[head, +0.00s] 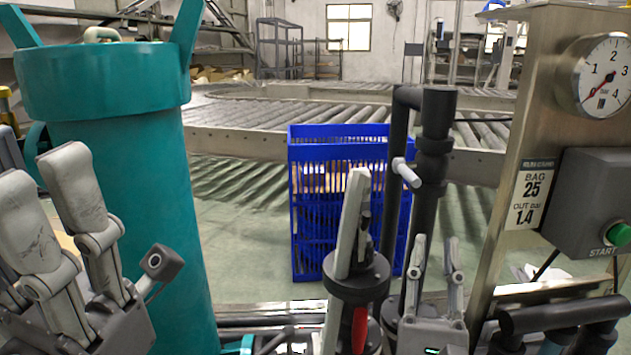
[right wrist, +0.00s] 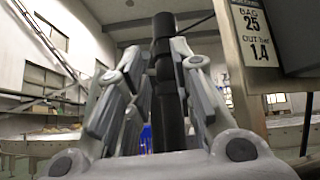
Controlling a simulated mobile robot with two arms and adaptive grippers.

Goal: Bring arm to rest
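My right gripper (head: 436,242) points upward at the lower right of the head view. Its two pale fingers stand apart, open and empty. In the right wrist view its fingers (right wrist: 156,50) flank a black upright pipe (right wrist: 166,80); it appears beyond them, with no clear contact. The black pipe (head: 433,135) also rises behind the gripper in the head view. My left gripper (head: 38,170) is large at the left edge, partly cut off. Its fingers look apart, with nothing visible between them.
A teal cylinder (head: 115,190) stands beside the left gripper. A pale upright tool (head: 352,220) sits in a black round mount (head: 357,280) at centre. A steel post (head: 510,150) bears a gauge (head: 603,76) and a grey START box (head: 590,200). Blue crates (head: 306,215) stand before a roller conveyor (head: 260,115).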

